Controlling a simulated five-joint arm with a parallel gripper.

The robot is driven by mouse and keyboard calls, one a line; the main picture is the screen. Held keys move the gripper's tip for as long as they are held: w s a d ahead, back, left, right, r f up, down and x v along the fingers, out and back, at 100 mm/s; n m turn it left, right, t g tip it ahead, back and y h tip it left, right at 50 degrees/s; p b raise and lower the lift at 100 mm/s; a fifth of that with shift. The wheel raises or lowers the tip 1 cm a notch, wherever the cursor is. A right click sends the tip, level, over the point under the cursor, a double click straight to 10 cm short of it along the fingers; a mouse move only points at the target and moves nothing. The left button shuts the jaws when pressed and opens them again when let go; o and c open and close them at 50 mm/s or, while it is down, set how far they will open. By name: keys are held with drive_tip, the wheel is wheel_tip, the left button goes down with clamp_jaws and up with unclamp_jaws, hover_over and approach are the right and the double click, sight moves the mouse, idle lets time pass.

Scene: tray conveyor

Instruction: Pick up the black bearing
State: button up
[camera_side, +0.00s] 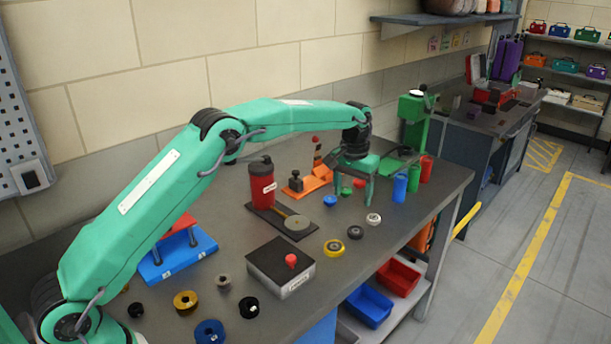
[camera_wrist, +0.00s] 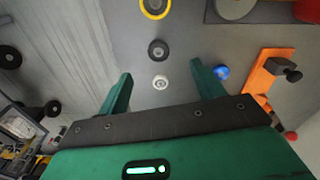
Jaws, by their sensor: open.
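The black bearing (camera_side: 355,232) is a dark ring lying flat on the grey table, between a yellow bearing (camera_side: 334,247) and a white bearing (camera_side: 373,218). In the wrist view the black bearing (camera_wrist: 158,50) lies beyond my fingertips, with the white bearing (camera_wrist: 160,82) nearer and the yellow one (camera_wrist: 155,8) farther away. My gripper (camera_side: 354,198) is open and empty, pointing down above the table behind these bearings. It also shows in the wrist view (camera_wrist: 161,73), its two green fingers spread apart.
A blue knob-like piece (camera_side: 330,200) and an orange fixture (camera_side: 309,183) stand left of my gripper. Blue (camera_side: 400,187) and red (camera_side: 426,169) cylinders stand to its right. A grey box with a red knob (camera_side: 282,268) sits in front. More rings lie at the near left.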

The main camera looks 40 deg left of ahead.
approach(355, 232)
drive_tip(key=shift+w+a+f, duration=0.1)
drive_tip(key=shift+a+f, duration=0.1)
drive_tip(key=shift+f, duration=0.1)
drive_tip(key=shift+f, duration=1.2)
drive_tip(key=shift+f, duration=0.15)
drive_tip(key=shift+w+d+f, duration=0.1)
drive_tip(key=shift+d+f, duration=0.05)
drive_tip(key=shift+f, duration=2.3)
drive_tip(key=c, duration=1.1)
